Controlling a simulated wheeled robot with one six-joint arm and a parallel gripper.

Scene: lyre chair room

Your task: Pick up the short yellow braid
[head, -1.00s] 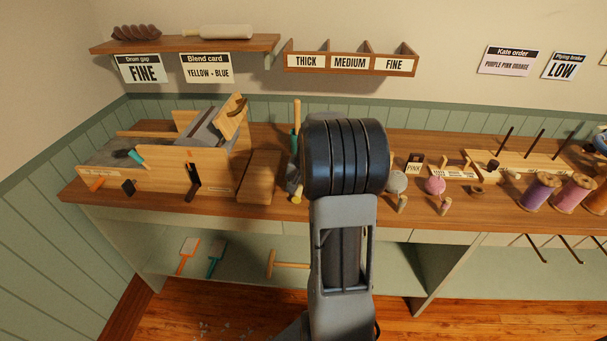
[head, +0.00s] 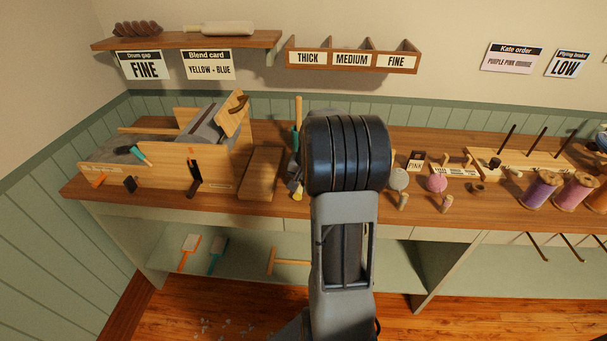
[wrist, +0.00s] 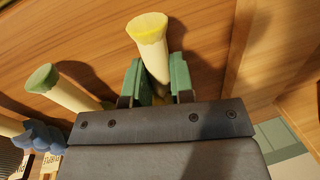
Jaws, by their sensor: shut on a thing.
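In the wrist view, my gripper (wrist: 160,82) has its two green fingers closed in on either side of a pale rounded post with a yellow end (wrist: 149,32). In the head view, my black wrist and grey arm cover the gripper. A small yellow patch (head: 297,195) shows just left of the wrist; I cannot tell if it is the braid.
In the wrist view, a green-ended post (wrist: 47,82) stands to the left, with a dark blue fluffy braid (wrist: 40,136) near it. The drum carder (head: 150,172) and a brown board (head: 260,174) are left of my arm; pink and purple spools (head: 541,190) are right.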

